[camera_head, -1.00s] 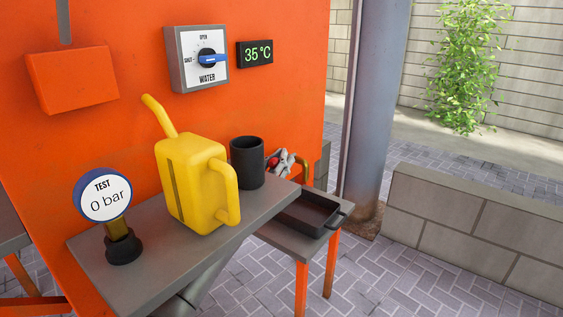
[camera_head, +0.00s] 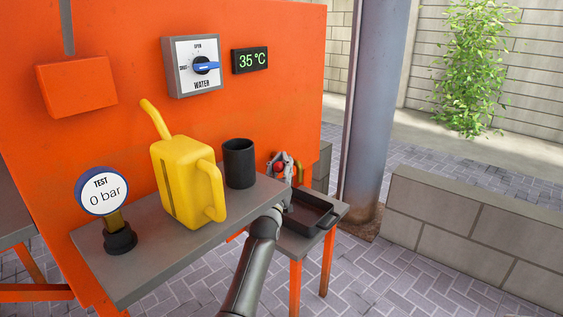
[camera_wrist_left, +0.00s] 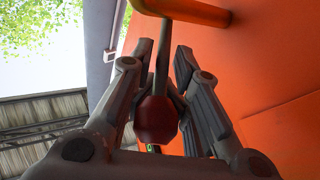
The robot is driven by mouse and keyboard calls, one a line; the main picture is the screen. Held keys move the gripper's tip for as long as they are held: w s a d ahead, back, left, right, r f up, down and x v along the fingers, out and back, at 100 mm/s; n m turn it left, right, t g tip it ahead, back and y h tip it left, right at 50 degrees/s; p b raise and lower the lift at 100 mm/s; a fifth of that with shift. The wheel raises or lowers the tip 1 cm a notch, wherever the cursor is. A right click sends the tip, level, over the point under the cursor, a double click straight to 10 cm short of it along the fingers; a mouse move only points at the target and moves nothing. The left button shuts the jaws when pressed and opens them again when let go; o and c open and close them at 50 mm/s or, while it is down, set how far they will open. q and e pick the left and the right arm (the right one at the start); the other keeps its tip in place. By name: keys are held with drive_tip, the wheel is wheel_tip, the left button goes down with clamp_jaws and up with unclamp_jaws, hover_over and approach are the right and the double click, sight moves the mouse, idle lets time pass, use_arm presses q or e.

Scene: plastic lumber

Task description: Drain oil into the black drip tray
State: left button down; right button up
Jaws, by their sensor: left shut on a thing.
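The black drip tray (camera_head: 325,229) lies on a low table at the right end of the shelf. Above its back edge, a brass-coloured pipe (camera_head: 299,172) bends down from the orange machine. A red ball knob (camera_head: 279,169) on a thin lever is beside the pipe. My left gripper (camera_head: 282,163) is at the knob, its fingers pointing up. In the left wrist view the red knob (camera_wrist_left: 156,121) and its metal lever (camera_wrist_left: 161,65) sit between the fingers, which are shut on it. The right gripper is out of view.
The grey shelf (camera_head: 150,268) holds a yellow oil can (camera_head: 180,185), a dark cup (camera_head: 239,163) and a test gauge (camera_head: 102,192) reading 0 bar. A water switch (camera_head: 192,67) and a 35 °C display (camera_head: 250,60) are on the machine. Paved floor (camera_head: 400,275) is free at right.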

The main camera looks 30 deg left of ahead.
use_arm(q)
drive_tip(key=shift+d+f+n+g+y, duration=0.2)
drive_tip(key=shift+f+n+g+y, duration=0.15)
drive_tip(key=shift+y, duration=0.45)
drive_tip(key=shift+d+f+n+y, duration=0.2)
drive_tip(key=shift+n+y, duration=0.15)
drive_tip(key=shift+y, duration=0.15)
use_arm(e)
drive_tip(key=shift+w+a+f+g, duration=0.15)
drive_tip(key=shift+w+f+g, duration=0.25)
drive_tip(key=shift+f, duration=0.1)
use_arm(q)
drive_tip(key=shift+g, duration=0.25)
drive_tip(key=c, duration=1.8)
unclamp_jaws()
drive_tip(key=shift+o, duration=1.2)
drive_tip(key=shift+s+d+r, duration=0.1)
drive_tip(key=shift+s+r, duration=0.05)
drive_tip(key=shift+o, duration=0.2)
drive_tip(key=shift+s+r, duration=0.1)
drive_tip(key=shift+r, duration=0.15)
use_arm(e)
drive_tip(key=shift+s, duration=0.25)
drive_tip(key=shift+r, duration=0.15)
